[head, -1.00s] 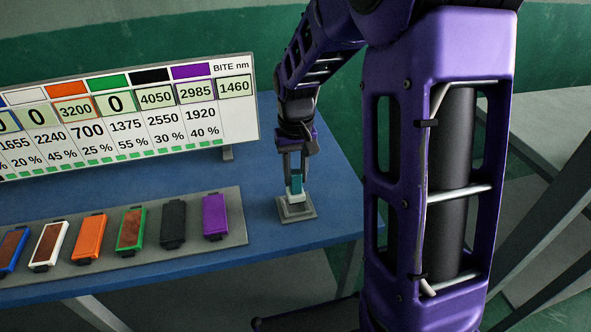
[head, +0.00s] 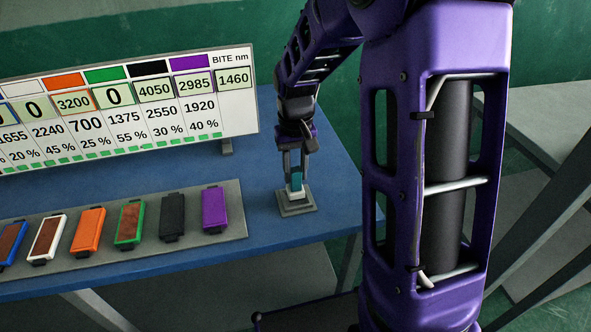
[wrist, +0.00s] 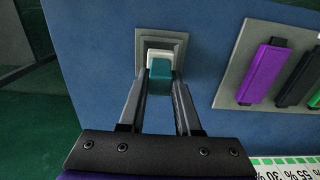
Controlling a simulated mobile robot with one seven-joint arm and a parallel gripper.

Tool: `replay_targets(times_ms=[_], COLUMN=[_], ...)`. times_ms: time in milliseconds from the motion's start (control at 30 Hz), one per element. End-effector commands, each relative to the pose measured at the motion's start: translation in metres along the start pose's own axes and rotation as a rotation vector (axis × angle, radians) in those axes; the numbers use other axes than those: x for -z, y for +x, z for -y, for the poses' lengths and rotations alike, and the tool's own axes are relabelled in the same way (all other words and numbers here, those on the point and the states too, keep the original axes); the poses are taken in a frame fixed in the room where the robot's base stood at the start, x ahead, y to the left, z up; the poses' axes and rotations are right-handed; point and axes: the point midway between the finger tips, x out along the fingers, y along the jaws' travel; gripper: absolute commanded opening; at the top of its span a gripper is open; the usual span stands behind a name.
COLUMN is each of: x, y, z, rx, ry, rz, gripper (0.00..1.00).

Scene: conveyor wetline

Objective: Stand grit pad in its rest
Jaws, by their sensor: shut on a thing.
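The grit pad (head: 297,180) is a small upright block, teal above and white at its lower end. My gripper (head: 296,174) is shut on it, pointing down. The pad's lower end is at the middle of its rest (head: 298,209), a grey square stepped base on the blue table. In the wrist view the teal part of the pad (wrist: 161,70) sits between the two fingertips (wrist: 161,76). The white part lies over the centre of the grey rest (wrist: 141,46). I cannot tell how deep the pad sits in the rest.
A grey tray (head: 239,209) left of the rest holds a row of coloured pads, the purple one (head: 214,209) nearest. A white chart board (head: 237,112) stands behind them. The blue table (head: 333,200) is clear right of the rest, up to its edge.

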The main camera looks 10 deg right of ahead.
Motion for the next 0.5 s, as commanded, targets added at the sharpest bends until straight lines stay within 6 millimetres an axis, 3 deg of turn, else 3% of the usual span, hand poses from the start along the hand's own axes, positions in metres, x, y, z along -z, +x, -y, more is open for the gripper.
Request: replay_targets(times_ms=[500], x=[0.0001], y=[0.0068], z=[0.0000], rx=[0.000], ry=[0.000], rz=[0.000], gripper=[0.00])
